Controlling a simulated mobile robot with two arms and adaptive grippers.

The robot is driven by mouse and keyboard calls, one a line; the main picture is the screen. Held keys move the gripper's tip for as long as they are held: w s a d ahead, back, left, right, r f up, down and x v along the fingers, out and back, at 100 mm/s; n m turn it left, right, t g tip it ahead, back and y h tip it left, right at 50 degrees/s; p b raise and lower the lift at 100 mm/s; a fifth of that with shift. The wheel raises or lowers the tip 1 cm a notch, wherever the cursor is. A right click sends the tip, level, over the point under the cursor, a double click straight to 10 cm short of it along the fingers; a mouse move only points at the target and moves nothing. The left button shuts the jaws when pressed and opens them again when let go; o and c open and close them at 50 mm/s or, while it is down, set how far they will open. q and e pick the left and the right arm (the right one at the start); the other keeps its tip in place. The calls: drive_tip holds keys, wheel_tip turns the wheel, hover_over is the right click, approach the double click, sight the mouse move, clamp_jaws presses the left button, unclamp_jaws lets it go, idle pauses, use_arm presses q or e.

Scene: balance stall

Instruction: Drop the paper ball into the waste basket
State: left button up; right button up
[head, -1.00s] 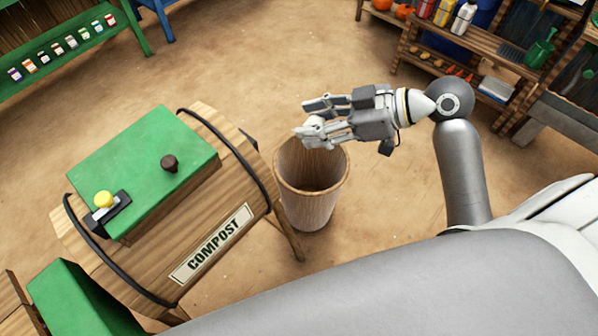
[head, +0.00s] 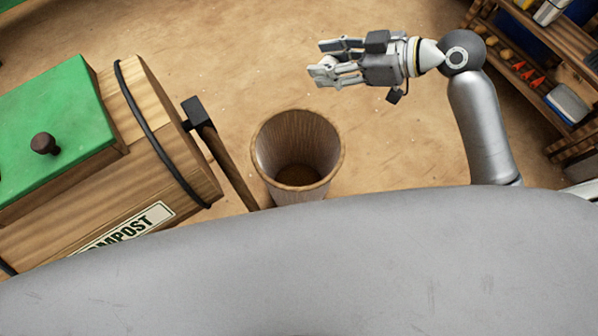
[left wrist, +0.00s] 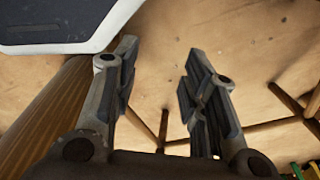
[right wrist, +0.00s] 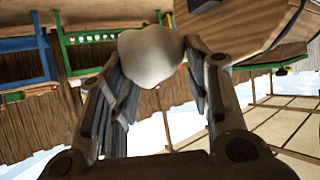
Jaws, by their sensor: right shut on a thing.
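The paper ball (right wrist: 150,55) is a pale, rounded lump between the fingertips of my right gripper (right wrist: 160,75) in the right wrist view. In the head view my right gripper (head: 328,60) is shut on it, and the ball is hard to tell from the light fingers. The waste basket (head: 297,135) is a round, open wooden bin standing on the floor. Its inside looks empty. My right gripper appears beyond the basket's rim in the picture, clear of its opening. My left gripper (left wrist: 160,65) is open and empty in the left wrist view.
A wooden compost barrel (head: 165,165) with a green lid (head: 60,120) stands left of the basket, its dark-ended leg close to the basket. Shelves with tools (head: 535,85) are at the upper right. The floor (head: 230,55) between is clear.

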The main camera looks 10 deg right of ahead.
use_arm(q)
drive_tip(key=w+d+f+t+b, duration=0.1)
drive_tip(key=w+f+b, duration=0.1)
drive_tip(key=w+b, duration=1.15)
drive_tip(key=s+r+b, duration=0.2)
drive_tip(key=r+b, duration=0.2)
drive_tip(key=r, duration=0.4)
drive_tip(key=s+r+t+b, duration=0.1)
drive_tip(key=s+r+b, duration=0.1)
drive_tip(key=r, duration=0.6)
drive_tip(key=shift+s+b, duration=0.15)
drive_tip(key=shift+b, duration=0.75)
use_arm(e)
drive_tip(key=w+a+f, duration=0.2)
drive_tip(key=f, duration=1.6)
drive_tip(key=w+a+f, duration=0.2)
drive_tip(key=f, duration=1.5)
drive_tip(key=shift+f, duration=0.4)
drive_tip(key=o, duration=0.8)
drive_tip(key=shift+c, duration=0.2)
use_arm(q)
drive_tip(key=shift+f, duration=0.1)
use_arm(e)
drive_tip(key=v, duration=1.2)
